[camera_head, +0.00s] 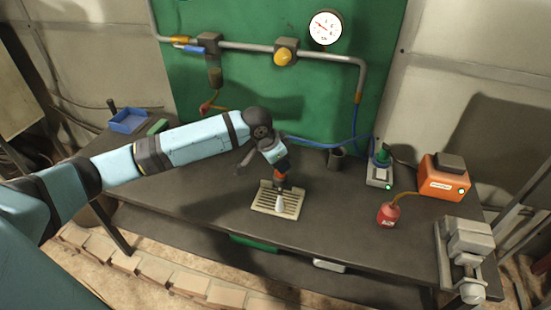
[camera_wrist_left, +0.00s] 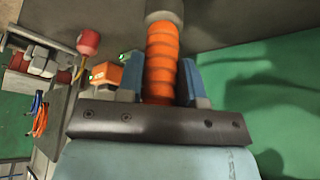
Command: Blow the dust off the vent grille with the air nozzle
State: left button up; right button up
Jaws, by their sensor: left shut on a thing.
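The vent grille (camera_head: 262,207), a tan slatted plate, lies on the dark workbench near its front middle. My left gripper (camera_head: 281,169) is above it, shut on the air nozzle (camera_head: 282,178), whose orange ribbed grip points down at the grille. In the left wrist view the orange grip (camera_wrist_left: 160,52) stands between the two blue-grey fingers, with a grey end beyond. A pale cone shape shows below the nozzle, over the slats; I cannot tell if it is the tip or an air jet. Dust is too small to make out. My right gripper is not in view.
A dark cup (camera_head: 336,159) stands behind the grille. A blue tray (camera_head: 128,121) is at the left. A blue hose (camera_head: 318,144) runs along the back.

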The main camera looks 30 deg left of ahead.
pick_arm(q)
jog(key=shift+w+d+p, duration=0.2)
jog(key=shift+d+p, duration=0.15)
jog(key=shift+d, duration=0.45)
jog(key=shift+w+d+p, duration=0.2)
jog(key=shift+d+p, duration=0.15)
jog(key=shift+d, duration=0.45)
jog(key=shift+w+a, duration=0.25)
jog(key=shift+w, duration=0.7)
jog(key=shift+w+a, duration=0.2)
jog(key=shift+w, duration=0.7)
jog(key=shift+a, duration=0.15)
jog(key=shift+s+a, duration=0.3)
jog(key=shift+a, duration=0.75)
jog(key=shift+s+a, duration=0.25)
jog(key=shift+a, duration=0.8)
jog(key=shift+s+a, duration=0.3)
jog(key=shift+a, duration=0.8)
jog(key=shift+s+a, duration=0.25)
jog(key=shift+a, duration=0.8)
jog(key=shift+r, duration=0.1)
